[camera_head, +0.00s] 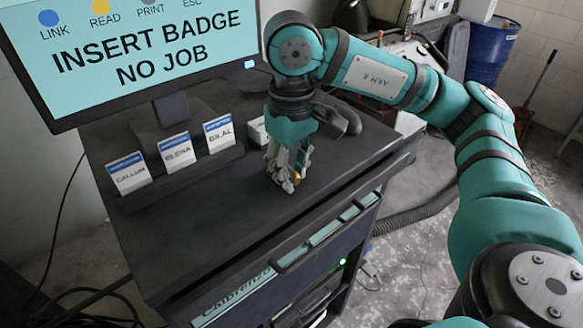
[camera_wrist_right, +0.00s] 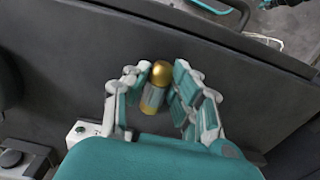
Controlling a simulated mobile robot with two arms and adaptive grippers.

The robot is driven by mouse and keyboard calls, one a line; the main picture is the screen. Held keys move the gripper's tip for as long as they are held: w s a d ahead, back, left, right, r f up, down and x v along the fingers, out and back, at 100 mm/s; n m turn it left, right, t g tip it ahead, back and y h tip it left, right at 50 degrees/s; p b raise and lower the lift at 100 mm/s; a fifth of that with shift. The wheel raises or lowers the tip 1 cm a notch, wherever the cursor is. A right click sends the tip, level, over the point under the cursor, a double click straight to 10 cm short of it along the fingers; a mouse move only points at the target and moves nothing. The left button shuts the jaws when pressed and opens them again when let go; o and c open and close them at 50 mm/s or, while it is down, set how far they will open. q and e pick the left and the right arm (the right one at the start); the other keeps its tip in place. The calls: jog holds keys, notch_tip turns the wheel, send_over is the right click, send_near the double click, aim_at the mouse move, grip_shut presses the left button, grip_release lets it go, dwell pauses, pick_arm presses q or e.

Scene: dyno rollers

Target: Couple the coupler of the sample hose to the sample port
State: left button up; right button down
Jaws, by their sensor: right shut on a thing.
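My right gripper (camera_head: 287,178) is low over the dark top of the cart, its fingers pointing down. It is shut on a small brass-coloured cylinder (camera_head: 298,177) with a rounded end. In the right wrist view the cylinder (camera_wrist_right: 155,88) sits between the finger pads of the gripper (camera_wrist_right: 158,90), with a greyish band round its middle. No hose shows attached to it, and I cannot tell whether it is the coupler. I cannot make out the sample port in either view. My left gripper is not in view.
The cart top (camera_head: 215,225) is clear in front of the badge holder (camera_head: 180,182). A monitor (camera_head: 140,50) reads "INSERT BADGE NO JOB". A black handheld device (camera_head: 345,118) lies behind my gripper. A grey corrugated hose (camera_head: 430,214) lies on the floor, right of the cart.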

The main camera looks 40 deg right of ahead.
jog(key=c, duration=1)
grip_release()
jog(key=shift+c, duration=0.2)
jog(key=shift+r, duration=0.1)
notch_tip(320, 180, up, 12)
